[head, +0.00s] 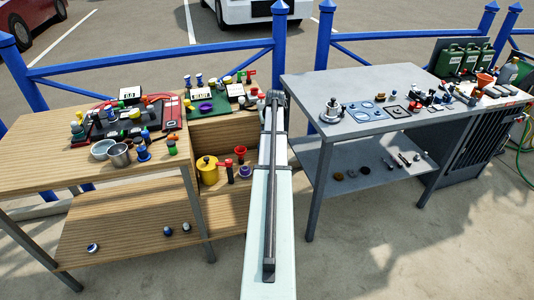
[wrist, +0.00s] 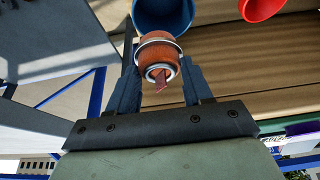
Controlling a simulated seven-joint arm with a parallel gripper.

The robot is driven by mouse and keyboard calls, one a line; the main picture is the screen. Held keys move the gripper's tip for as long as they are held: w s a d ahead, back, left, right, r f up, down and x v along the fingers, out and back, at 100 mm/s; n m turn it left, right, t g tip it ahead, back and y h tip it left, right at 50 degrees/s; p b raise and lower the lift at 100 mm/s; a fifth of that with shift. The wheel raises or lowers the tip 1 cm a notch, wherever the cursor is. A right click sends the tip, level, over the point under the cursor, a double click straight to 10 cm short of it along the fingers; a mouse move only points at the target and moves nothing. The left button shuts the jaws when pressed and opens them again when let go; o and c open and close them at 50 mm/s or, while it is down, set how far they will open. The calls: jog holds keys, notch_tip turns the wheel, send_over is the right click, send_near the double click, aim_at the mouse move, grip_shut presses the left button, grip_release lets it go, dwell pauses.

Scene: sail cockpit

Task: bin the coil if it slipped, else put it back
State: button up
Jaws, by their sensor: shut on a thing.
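In the wrist view my gripper (wrist: 160,76) is shut on an orange-brown round piece with a pale ring around it, which looks like the coil (wrist: 157,54). A small reddish pointed part sticks out of its near end. The piece sits between the two dark fingers. A blue round container (wrist: 163,12) shows just beyond it; I cannot tell whether they touch. In the head view my arm hides the gripper and the coil. No thing in view is clearly marked as the bin.
A wooden bench (head: 40,150) with boards and cups stands left, a grey metal table (head: 390,80) right. A yellow pot (head: 207,171) and a red funnel (head: 240,151) sit on the wooden step beside my arm. A red round thing (wrist: 262,8) shows in the wrist view.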

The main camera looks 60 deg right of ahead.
jog(key=o, duration=1.3)
jog(key=shift+o, duration=0.2)
jog(key=v, duration=1.4)
